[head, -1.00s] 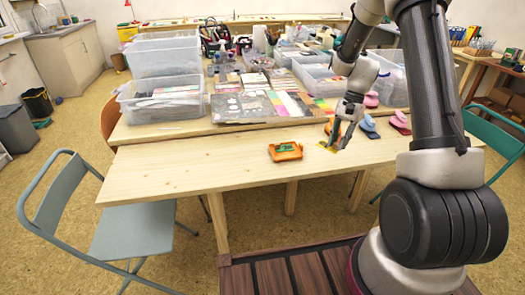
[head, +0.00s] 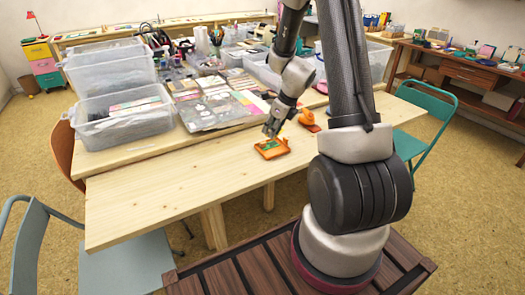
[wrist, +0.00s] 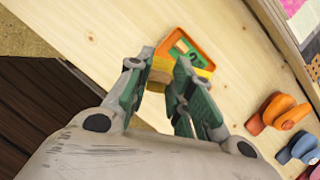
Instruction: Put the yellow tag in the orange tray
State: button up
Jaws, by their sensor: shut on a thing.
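The orange tray (head: 260,153) lies on the near wooden table with a green piece inside; it also shows in the wrist view (wrist: 204,45). My gripper (head: 270,134) is over the tray's far edge in the head view. In the wrist view my gripper (wrist: 158,68) is shut on the yellow tag (wrist: 160,76), which sits between the fingertips and overlaps the tray's near side. The tag's height above the tray is hard to tell. Part of the tag is hidden by the fingers, and it is hard to make out in the head view.
Orange (wrist: 272,112) and blue (wrist: 300,148) stamp-like pieces stand to the right of the tray in the wrist view. Clear bins (head: 125,120) and paint sets (head: 210,108) fill the table behind. The near table's left part (head: 150,195) is bare.

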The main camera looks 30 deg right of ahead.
aim_at(268, 153)
jog(key=shift+w+a+m+h, duration=0.2)
jog(key=shift+w+m+h, duration=0.2)
jog(key=shift+m, duration=0.6)
jog(key=m, duration=0.1)
jog(key=m+h, duration=0.1)
jog(key=shift+w+d+r+m+t, duration=0.2)
jog(key=shift+w+d+m+t, duration=0.1)
jog(key=shift+w+d+t, duration=0.1)
jog(key=shift+f+m, duration=0.15)
jog(key=shift+m, duration=0.25)
notch_tip(268, 153, down, 10)
jog(key=shift+r, duration=0.1)
jog(key=o, duration=0.7)
jog(key=shift+o, duration=0.2)
